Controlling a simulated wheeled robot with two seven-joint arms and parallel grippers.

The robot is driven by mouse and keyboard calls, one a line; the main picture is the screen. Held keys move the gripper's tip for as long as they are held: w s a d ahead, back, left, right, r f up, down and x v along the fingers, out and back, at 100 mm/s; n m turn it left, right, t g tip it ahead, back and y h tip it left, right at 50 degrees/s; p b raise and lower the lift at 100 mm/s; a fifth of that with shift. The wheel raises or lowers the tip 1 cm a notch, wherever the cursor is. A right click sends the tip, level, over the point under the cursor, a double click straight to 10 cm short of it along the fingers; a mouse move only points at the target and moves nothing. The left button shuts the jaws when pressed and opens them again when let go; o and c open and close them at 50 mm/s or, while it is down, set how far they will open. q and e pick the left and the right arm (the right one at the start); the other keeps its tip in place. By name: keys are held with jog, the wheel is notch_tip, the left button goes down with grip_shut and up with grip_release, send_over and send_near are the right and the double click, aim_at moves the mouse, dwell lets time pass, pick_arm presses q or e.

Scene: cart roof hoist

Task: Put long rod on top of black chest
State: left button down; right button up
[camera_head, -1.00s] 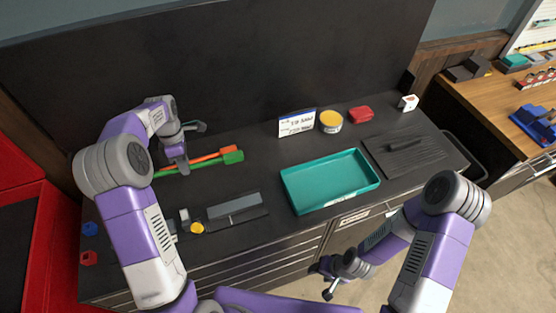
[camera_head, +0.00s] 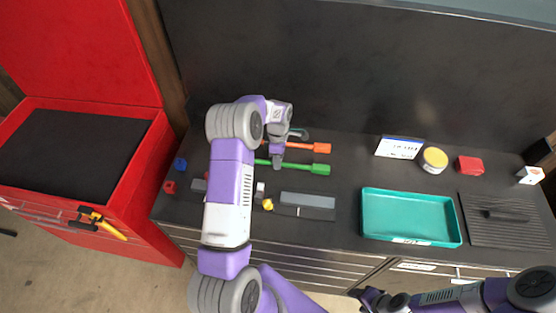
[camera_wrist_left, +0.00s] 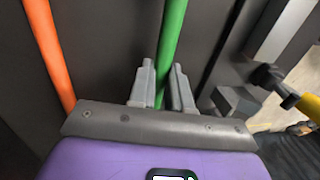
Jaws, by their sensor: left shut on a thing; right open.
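A green rod (camera_head: 300,167) with a thicker end lies across the dark bench top. My left gripper (camera_head: 277,164) is shut on it; in the left wrist view the fingers (camera_wrist_left: 162,85) close around the green rod (camera_wrist_left: 173,30). I cannot tell whether it is raised. An orange rod (camera_head: 305,146) lies behind it, apart from the gripper, and also shows in the wrist view (camera_wrist_left: 45,40). A red chest (camera_head: 140,185) with a black top panel (camera_head: 70,150) stands at the left. I see no wholly black chest. My right gripper (camera_head: 370,298) is open and empty at the bench front.
A teal tray (camera_head: 410,240), a yellow-topped tin (camera_head: 434,158), a red block (camera_head: 470,165), a sign (camera_head: 400,147) and a dark ribbed plate (camera_head: 505,225) stand right. A grey bar (camera_head: 307,200) lies in front of the rods. The chest's black top looks clear.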

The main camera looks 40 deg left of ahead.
pick_arm(q)
jog(key=shift+f, duration=0.25)
jog(key=shift+f+b, duration=0.5)
jog(key=shift+b, duration=0.05)
jog(key=c, duration=1.1)
grip_release()
jog(key=shift+r, duration=0.1)
jog(key=shift+r, duration=0.1)
jog(key=shift+r+p, duration=0.3)
jog(key=shift+p, duration=0.15)
jog(key=r, duration=0.4)
jog(key=w+r, duration=0.1)
jog(key=r, duration=0.3)
jog(key=w+a+r, duration=0.1)
jog(key=r, duration=0.3)
jog(key=shift+a+b, duration=0.1)
jog(key=shift+b, duration=0.25)
